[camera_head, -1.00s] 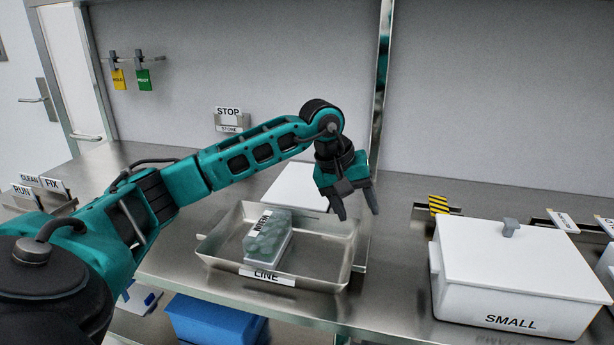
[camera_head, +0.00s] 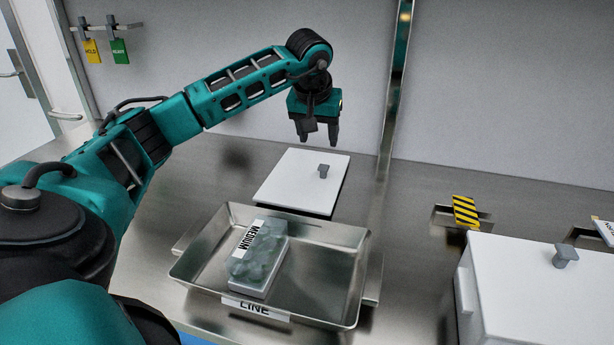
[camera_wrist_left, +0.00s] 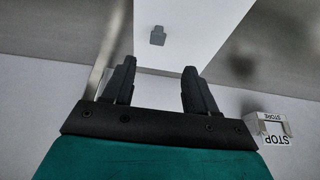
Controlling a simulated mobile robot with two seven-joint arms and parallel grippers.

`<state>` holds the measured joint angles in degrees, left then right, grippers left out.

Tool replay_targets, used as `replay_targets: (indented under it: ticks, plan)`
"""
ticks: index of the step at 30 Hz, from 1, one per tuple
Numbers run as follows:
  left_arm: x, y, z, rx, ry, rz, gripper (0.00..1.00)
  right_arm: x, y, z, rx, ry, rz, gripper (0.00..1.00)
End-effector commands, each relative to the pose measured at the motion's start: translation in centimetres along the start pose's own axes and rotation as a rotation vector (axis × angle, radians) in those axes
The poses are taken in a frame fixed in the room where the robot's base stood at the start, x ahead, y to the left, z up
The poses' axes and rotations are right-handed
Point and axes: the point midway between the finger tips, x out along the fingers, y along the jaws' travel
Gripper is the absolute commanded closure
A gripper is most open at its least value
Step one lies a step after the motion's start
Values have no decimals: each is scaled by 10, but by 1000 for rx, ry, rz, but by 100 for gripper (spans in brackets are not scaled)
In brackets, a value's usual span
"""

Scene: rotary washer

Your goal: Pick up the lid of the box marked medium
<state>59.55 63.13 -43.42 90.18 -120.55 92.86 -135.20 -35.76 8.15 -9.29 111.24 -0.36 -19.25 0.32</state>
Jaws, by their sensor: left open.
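A white lid (camera_head: 295,185) with a grey knob (camera_head: 323,171) lies on the counter behind the metal tray; no mark on it is visible. The only "MEDIUM" label (camera_head: 250,238) in view is on a translucent greenish pack (camera_head: 262,255) in the tray. My left gripper (camera_head: 320,138) is open and empty, pointing down above the far side of the lid. In the left wrist view, the knob (camera_wrist_left: 157,36) shows beyond and between the open fingers (camera_wrist_left: 160,68), apart from them. My right gripper is not in view.
The metal tray (camera_head: 340,293), marked "LINE", stands in front of the lid. A white box (camera_head: 540,290) with a knobbed lid stands at right. A metal upright (camera_head: 395,90) rises right of my gripper. A striped yellow-black block (camera_head: 465,211) sits farther right.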

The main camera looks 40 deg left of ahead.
Motion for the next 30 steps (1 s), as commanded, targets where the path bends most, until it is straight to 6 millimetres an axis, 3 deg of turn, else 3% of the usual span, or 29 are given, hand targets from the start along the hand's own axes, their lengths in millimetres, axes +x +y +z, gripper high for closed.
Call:
replay_targets:
  ticks: [1,6,14,21,30]
  plan:
    - [13,1,2,0,-6,0,43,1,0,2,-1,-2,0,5]
    - [40,1,1,-1,-4,1,43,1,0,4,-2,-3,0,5]
    - [61,2,2,0,-3,2,43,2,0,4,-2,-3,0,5]
    - [96,5,5,-2,-3,2,43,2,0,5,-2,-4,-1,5]
    - [102,4,4,-1,-1,2,43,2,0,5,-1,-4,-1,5]
